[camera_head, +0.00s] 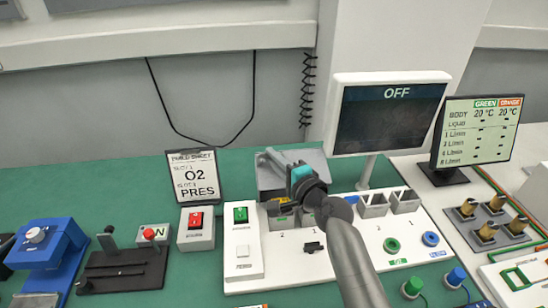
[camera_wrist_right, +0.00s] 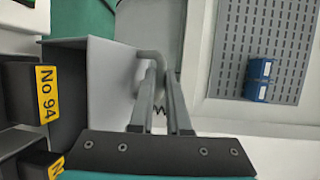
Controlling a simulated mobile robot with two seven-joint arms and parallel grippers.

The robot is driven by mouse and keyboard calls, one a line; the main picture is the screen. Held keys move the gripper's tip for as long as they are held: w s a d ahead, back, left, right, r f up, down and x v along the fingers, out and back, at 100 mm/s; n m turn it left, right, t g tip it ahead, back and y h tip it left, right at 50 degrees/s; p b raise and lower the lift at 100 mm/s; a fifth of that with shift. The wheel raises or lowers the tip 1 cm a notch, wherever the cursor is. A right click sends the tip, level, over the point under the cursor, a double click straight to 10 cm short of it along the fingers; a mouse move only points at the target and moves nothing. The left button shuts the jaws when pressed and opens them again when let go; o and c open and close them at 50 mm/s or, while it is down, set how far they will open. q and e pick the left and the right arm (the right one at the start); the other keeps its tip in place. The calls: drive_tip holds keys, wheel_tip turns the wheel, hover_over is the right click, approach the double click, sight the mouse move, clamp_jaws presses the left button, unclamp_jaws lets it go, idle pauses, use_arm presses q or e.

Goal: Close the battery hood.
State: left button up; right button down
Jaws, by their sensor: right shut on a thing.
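The grey battery hood (camera_head: 318,163) stands raised at the back of the white panel in the head view; my right gripper and arm cover part of it. In the wrist view the hood (camera_wrist_right: 108,85) is a grey plate with a bent bar handle (camera_wrist_right: 150,56). My right gripper (camera_head: 269,156) reaches over the hood, its fingers (camera_wrist_right: 161,75) shut on the handle. My left gripper is not in view.
An "OFF" monitor (camera_head: 390,120) stands right of the hood. An O2 PRES sign (camera_head: 194,178) and a red-switch box (camera_head: 196,229) stand left. Green (camera_head: 391,245) and blue (camera_head: 431,239) knobs are on the panel. Green tabletop (camera_head: 110,190) is free at the back left.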

drive_tip(key=shift+s+f, duration=0.2)
drive_tip(key=shift+f, duration=0.55)
drive_tip(key=c, duration=1.2)
unclamp_jaws()
drive_tip(key=shift+o, duration=0.2)
drive_tip(key=shift+d, duration=0.1)
drive_tip(key=r+p+v, duration=0.1)
drive_tip(key=v, duration=1.4)
drive_tip(key=shift+p, duration=0.35)
